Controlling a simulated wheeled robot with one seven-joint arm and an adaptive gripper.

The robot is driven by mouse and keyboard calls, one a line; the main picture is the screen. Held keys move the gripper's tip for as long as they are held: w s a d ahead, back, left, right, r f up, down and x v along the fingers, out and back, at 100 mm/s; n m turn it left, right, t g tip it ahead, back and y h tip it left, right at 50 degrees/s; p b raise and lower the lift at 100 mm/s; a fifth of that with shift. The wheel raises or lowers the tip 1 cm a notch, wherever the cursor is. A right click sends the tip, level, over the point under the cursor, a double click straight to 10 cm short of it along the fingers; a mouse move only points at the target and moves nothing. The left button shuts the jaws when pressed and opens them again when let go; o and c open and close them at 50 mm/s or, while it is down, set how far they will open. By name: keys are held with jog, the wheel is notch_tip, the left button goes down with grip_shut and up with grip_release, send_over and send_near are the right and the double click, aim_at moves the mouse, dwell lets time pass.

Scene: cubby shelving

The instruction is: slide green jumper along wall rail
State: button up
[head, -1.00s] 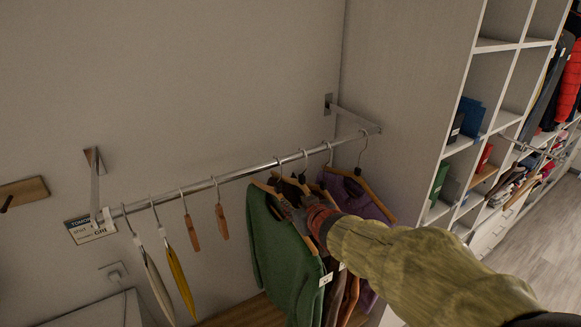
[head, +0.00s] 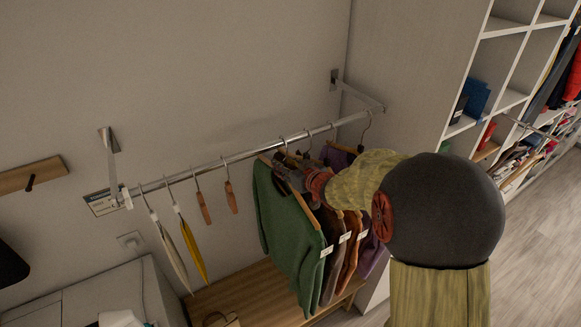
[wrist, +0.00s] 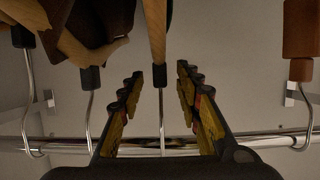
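The green jumper (head: 283,222) hangs on a wooden hanger as the leftmost garment on the wall rail (head: 245,156). My gripper (head: 287,170) is at the top of the garments, just under the rail, partly hidden by my arm. In the wrist view my gripper (wrist: 160,80) is open, with one finger on each side of a hanger hook (wrist: 162,122) below a wooden hanger neck. The rail (wrist: 180,145) runs across behind the fingers.
Brown and purple garments (head: 373,256) hang close to the jumper's right. Several empty hangers (head: 231,197) hang to its left, with free rail between. A wooden bench (head: 262,283) stands below. Cubby shelving (head: 500,60) is at the right.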

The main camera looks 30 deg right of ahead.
jog(key=shift+w+f, duration=0.2)
jog(key=shift+w, duration=0.3)
jog(key=c, duration=0.4)
grip_shut()
dwell(0.4)
